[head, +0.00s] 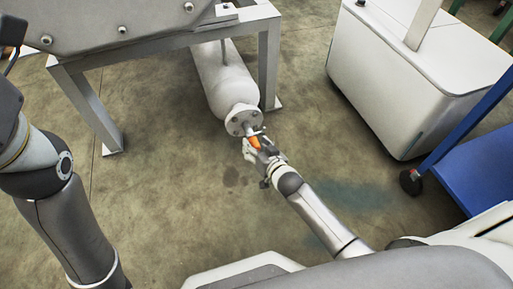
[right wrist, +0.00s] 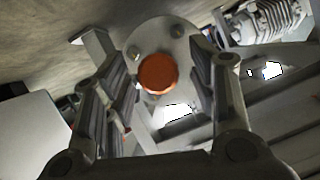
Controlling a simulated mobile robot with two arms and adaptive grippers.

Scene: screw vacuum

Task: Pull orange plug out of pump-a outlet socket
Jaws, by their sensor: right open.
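The orange plug (head: 255,142) sits at the end of the pump-a outlet (head: 243,120), a round flange with bolts on a white cylinder. In the right wrist view the plug (right wrist: 158,74) shows as a round orange face in front of the grey flange (right wrist: 180,38). My right gripper (head: 259,143) is at the plug; in the wrist view its fingers (right wrist: 160,80) stand open on both sides of the plug, with gaps between. The socket opening is hidden behind the plug. My left arm is at the left edge, and its gripper is out of view.
A grey metal frame (head: 92,112) stands over the white cylinder (head: 222,78), with a leg on each side. A white cabinet (head: 400,85) stands at the right, beside a blue cart (head: 475,160) with a caster. The floor around my right forearm is clear.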

